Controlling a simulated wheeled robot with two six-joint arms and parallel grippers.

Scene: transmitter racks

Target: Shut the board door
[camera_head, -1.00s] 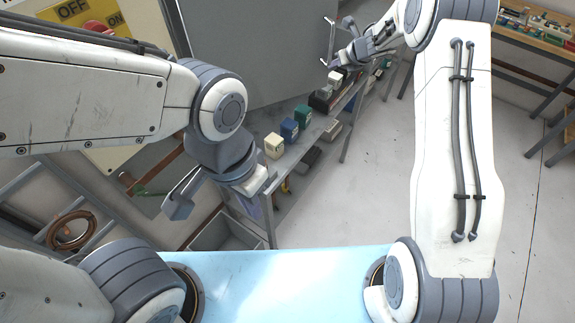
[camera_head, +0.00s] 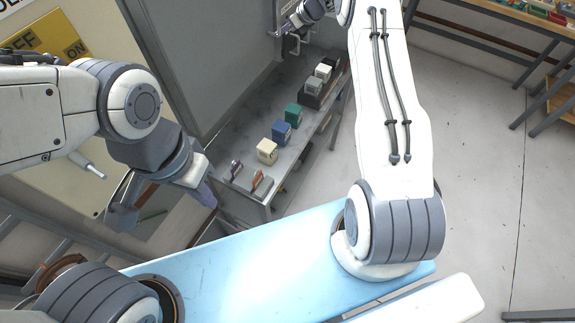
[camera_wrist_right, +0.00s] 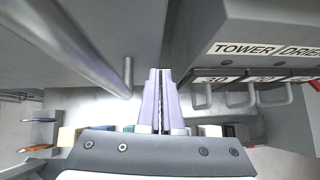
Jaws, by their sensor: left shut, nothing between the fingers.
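The board door (camera_head: 215,45) is a large grey panel at the upper middle of the head view. In the right wrist view the grey panel (camera_wrist_right: 60,45) fills the left side, with an upright bar handle (camera_wrist_right: 128,78) near its edge. My right gripper (camera_wrist_right: 161,75) is shut and empty, just right of the handle and apart from it. In the head view it is small at the top, partly hidden by my arm. My left gripper (camera_head: 205,195) is shut and empty at the left, well away from the door edge.
A grey cabinet (camera_wrist_right: 250,25) labelled "TOWER" stands right of my right gripper, with numbered hooks (camera_wrist_right: 240,95) below. A shelf (camera_head: 240,135) under the door carries several coloured blocks. A workbench (camera_head: 490,12) stands at the upper right. The floor (camera_head: 480,150) is clear.

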